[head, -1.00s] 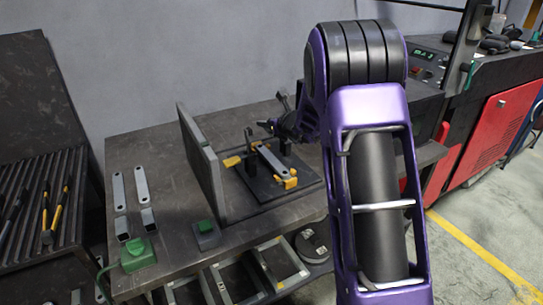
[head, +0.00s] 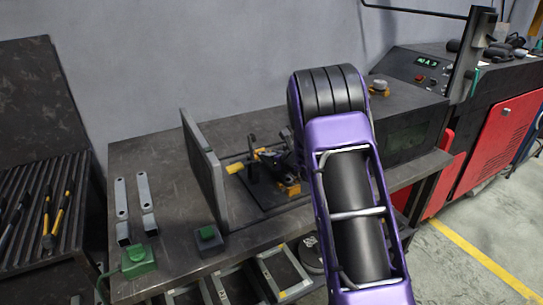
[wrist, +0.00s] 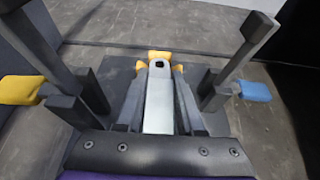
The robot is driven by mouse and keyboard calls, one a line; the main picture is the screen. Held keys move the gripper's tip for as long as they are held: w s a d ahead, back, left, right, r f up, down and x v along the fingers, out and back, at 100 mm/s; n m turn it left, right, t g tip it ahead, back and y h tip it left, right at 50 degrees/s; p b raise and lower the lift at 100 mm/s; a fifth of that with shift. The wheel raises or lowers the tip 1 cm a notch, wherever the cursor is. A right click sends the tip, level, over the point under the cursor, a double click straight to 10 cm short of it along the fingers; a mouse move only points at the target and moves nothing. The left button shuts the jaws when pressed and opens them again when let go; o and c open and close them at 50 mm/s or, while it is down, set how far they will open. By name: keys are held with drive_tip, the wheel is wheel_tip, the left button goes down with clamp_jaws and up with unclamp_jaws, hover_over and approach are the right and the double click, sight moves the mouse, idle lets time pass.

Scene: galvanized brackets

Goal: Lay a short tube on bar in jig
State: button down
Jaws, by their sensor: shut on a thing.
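The jig (head: 262,203) is a dark plate with posts and yellow clamps on the bench. The bar (wrist: 160,67), pale metal with a hole at its far end, lies in the jig against a yellow clamp. My gripper (wrist: 158,80) is low over the jig, its two dark fingers on either side of the pale metal. It is shut on a short tube, whose outline I cannot clearly separate from the bar. In the head view my gripper (head: 264,157) is among the jig posts, and my arm hides part of the jig.
An upright grey plate (head: 205,172) stands left of the jig. Posts with yellow and blue (wrist: 253,90) parts flank my gripper.

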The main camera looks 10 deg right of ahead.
drive_tip(key=shift+f, duration=0.15)
drive_tip(key=c, duration=0.5)
unclamp_jaws()
drive_tip(key=shift+s+r, duration=0.1)
drive_tip(key=shift+r, duration=0.2)
drive_tip(key=v, duration=1.1)
drive_tip(key=shift+s+d+r, duration=0.1)
drive_tip(key=shift+s+d, duration=0.05)
drive_tip(key=shift+s, duration=0.2)
